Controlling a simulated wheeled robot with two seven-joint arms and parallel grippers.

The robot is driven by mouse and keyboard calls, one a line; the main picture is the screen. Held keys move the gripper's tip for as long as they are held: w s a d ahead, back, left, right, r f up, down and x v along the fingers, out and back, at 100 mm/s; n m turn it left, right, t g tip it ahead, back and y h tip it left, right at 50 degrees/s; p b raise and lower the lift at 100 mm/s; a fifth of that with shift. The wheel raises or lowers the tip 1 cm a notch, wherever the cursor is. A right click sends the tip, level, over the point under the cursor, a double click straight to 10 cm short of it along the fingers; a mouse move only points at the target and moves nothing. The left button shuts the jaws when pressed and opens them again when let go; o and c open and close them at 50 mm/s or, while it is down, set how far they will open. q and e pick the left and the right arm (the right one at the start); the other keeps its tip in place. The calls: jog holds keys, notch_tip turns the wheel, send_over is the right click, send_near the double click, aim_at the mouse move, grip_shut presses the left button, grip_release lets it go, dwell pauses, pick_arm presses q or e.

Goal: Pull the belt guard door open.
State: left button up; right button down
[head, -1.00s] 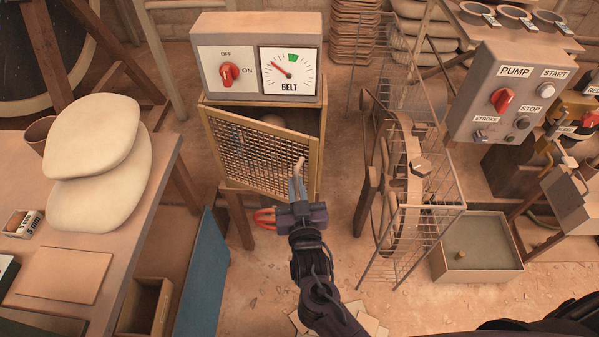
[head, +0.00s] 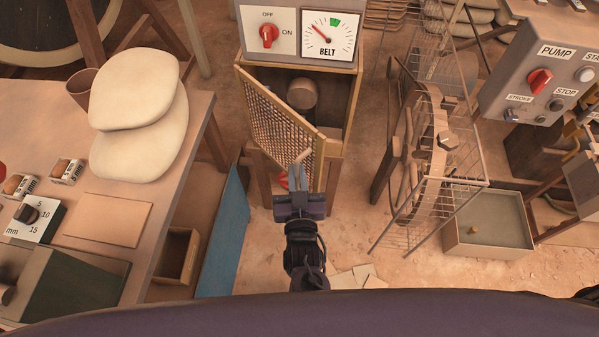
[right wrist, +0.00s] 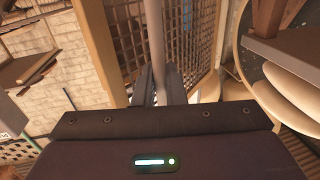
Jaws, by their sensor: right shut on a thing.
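The belt guard door (head: 280,122) is a mesh panel in a wooden frame, below the belt box. It stands partly open, hinged at its left edge, its free right edge swung out toward me. The cabinet opening behind it shows a round drum (head: 302,93). My right gripper (head: 298,176) is shut on the pale door handle (head: 303,156) at the free edge. In the right wrist view the handle bar (right wrist: 155,45) runs between the fingers (right wrist: 157,88), with the mesh (right wrist: 190,35) behind. My left gripper is not in view.
The belt box (head: 296,32) with red switch and dial sits above. A workbench (head: 205,112) with stacked pale discs (head: 140,120) and a blue panel (head: 222,235) stand left. A wire guard with a wheel (head: 432,170) stands right.

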jog(key=shift+a, duration=0.1)
jog(key=c, duration=1.6)
grip_release()
jog(key=s, duration=0.7)
jog(key=shift+s, duration=0.35)
